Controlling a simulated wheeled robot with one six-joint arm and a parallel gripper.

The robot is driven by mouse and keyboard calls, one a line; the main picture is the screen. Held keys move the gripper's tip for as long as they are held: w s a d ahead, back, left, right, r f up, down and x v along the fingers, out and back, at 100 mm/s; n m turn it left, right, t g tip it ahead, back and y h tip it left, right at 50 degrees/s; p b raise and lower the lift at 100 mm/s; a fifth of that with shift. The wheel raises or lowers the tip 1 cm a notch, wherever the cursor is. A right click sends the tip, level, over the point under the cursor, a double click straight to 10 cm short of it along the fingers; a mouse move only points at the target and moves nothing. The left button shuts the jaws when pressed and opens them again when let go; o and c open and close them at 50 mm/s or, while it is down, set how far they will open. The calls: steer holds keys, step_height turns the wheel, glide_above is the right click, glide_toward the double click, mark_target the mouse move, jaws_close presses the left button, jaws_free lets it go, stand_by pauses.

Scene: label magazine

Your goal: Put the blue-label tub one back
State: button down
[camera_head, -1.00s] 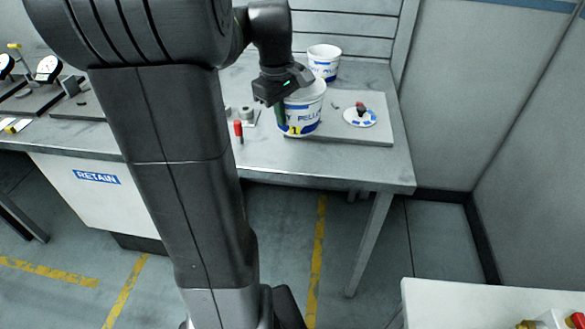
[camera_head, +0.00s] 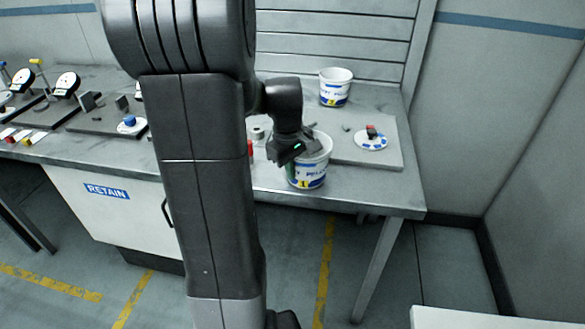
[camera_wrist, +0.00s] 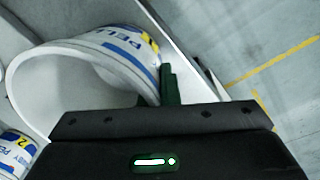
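The blue-label tub one (camera_head: 311,175), white with a yellow patch marked 1, is in my gripper (camera_head: 292,166) near the table's front edge. The tub also shows large and tilted in the wrist view (camera_wrist: 130,42), open end toward the camera. One green finger lies along the outside of its wall; the other finger is hidden. My gripper appears shut on the tub's rim. I cannot tell whether the tub's base touches the table. A second blue-label tub (camera_head: 336,94) stands at the back of the table; its yellow patch reads 2 in the wrist view (camera_wrist: 14,153).
A grey board (camera_head: 385,157) carries a white-and-blue disc (camera_head: 371,143) with a red-and-black piece on it. A slatted panel (camera_head: 340,40) rises behind. A RETAIN cabinet (camera_head: 110,210) is below at left. Dial gauges (camera_head: 66,84) stand at far left. A white surface (camera_head: 480,318) is at lower right.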

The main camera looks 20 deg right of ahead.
steer(key=shift+f, duration=0.15)
steer(key=c, duration=1.7)
jaws_free()
steer(key=r, duration=0.8)
steer(key=a+r, duration=0.1)
steer(key=r, duration=0.3)
steer(key=shift+s+r+p, duration=0.2)
steer(key=shift+p, duration=0.15)
